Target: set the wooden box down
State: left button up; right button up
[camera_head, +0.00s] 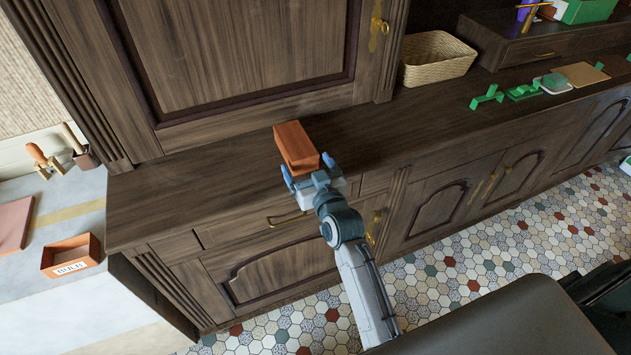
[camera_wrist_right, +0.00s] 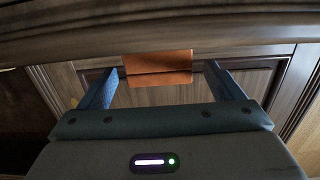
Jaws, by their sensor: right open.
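The wooden box (camera_head: 296,146) is reddish-brown and sits on the dark wooden counter (camera_head: 190,197), close to its front edge and in front of the tall cabinet door. My right gripper (camera_head: 305,172) is at the near end of the box, with its two blue fingers apart. In the right wrist view the box (camera_wrist_right: 158,67) shows beyond and between the open fingers, with a visible gap on each side. The underside of the box is hidden. My left gripper is in neither view.
A wicker basket (camera_head: 436,58) stands further right on the counter. Green pieces (camera_head: 488,97) lie beyond it. The counter left of the wooden box is clear.

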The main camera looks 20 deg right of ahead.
jog(key=s, duration=0.5)
jog(key=shift+s+d+r+b, duration=0.1)
jog(key=shift+s+r+b, duration=0.05)
jog(key=shift+s+b, duration=0.2)
